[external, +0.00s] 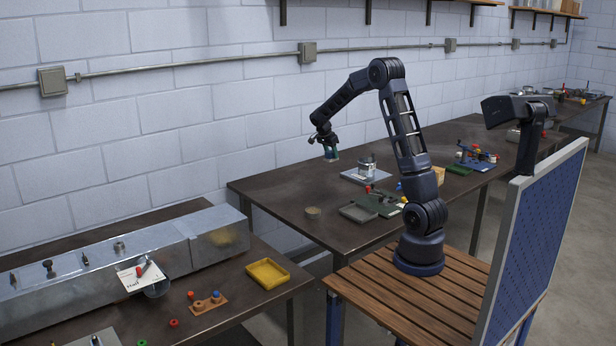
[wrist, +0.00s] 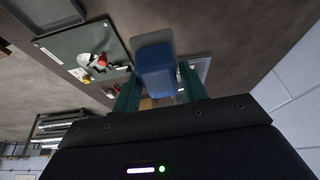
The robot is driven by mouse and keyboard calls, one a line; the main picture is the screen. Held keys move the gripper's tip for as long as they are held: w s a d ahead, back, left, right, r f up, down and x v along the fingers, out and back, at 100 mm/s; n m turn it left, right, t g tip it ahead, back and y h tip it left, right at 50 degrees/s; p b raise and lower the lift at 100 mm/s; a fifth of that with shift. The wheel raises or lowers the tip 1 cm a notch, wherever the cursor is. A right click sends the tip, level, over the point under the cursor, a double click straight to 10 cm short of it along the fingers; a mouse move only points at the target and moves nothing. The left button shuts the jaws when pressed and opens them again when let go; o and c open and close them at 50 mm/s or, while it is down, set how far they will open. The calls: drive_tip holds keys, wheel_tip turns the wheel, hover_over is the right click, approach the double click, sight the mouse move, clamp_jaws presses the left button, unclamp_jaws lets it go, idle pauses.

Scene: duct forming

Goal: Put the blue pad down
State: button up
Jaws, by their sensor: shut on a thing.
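The blue pad (wrist: 155,68) is between the two dark green fingers of my gripper (wrist: 158,92) in the wrist view. It looks like a small block with a lighter grey face at its far end. In the external view my gripper (external: 331,153) hangs above the back left part of the dark middle table (external: 285,190), near the wall. The pad shows there only as a small bluish shape at the fingertips. It is held in the air, apart from the table top.
The table's left back area is clear. A yellow tray (external: 267,274) lies on the left table.

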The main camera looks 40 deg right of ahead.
drive_tip(key=s+d, duration=0.5)
drive_tip(key=d, duration=0.2)
wheel_tip(320, 180, down, 20)
drive_tip(key=shift+w+r, duration=0.15)
idle(0.4)
drive_tip(key=o, duration=1)
